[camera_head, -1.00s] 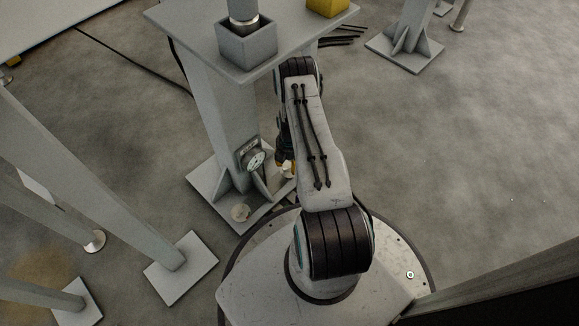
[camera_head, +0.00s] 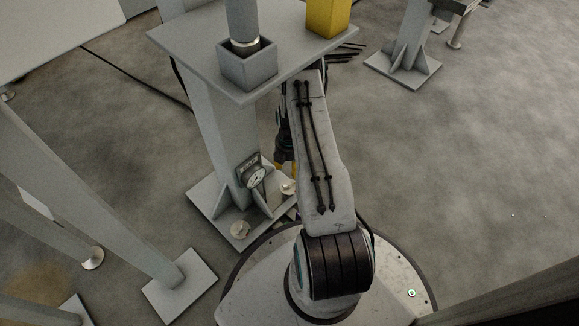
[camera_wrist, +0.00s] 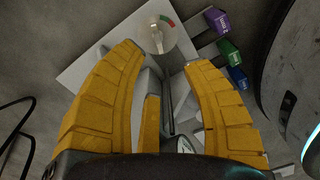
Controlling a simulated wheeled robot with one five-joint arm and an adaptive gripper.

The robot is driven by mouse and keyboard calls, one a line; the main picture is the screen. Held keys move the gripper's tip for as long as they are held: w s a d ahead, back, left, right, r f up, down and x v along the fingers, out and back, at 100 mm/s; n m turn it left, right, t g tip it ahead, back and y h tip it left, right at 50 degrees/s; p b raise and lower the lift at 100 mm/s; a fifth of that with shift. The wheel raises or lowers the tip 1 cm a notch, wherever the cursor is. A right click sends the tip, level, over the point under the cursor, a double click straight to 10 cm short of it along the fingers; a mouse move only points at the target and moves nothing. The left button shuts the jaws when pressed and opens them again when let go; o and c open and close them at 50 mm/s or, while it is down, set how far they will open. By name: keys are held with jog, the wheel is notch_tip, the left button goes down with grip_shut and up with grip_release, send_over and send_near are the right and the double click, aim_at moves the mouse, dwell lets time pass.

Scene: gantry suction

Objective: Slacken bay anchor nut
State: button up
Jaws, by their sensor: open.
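A round pale disc with a small nut or stud (camera_wrist: 157,40) on it and a red and green arc on its rim lies on the column's base plate (camera_wrist: 90,72) in the wrist view. In the head view a pale disc (camera_head: 288,187) lies on that plate's right side, close to my gripper (camera_head: 284,166). Nothing is held. My arm hides part of the plate in the head view.
Purple (camera_wrist: 215,20), green (camera_wrist: 228,50) and blue (camera_wrist: 238,77) labelled blocks stand beside the plate. Open floor (camera_head: 480,170) lies right.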

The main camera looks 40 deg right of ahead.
jog(key=shift+r, duration=0.1)
jog(key=s+a+g+p, duration=0.1)
jog(key=s+a+p, duration=0.2)
jog(key=s+p, duration=0.35)
jog(key=t+p, duration=0.1)
jog(key=p, duration=0.6)
send_over(289, 183)
jog(key=f, duration=0.5)
jog(key=shift+s+a, duration=0.15)
jog(key=shift+s, duration=0.15)
jog(key=shift+w+f, duration=0.15)
jog(key=shift+w, duration=0.1)
jog(key=shift+f+b, duration=1.65)
jog(key=shift+f, duration=1.65)
jog(key=shift+c, duration=0.2)
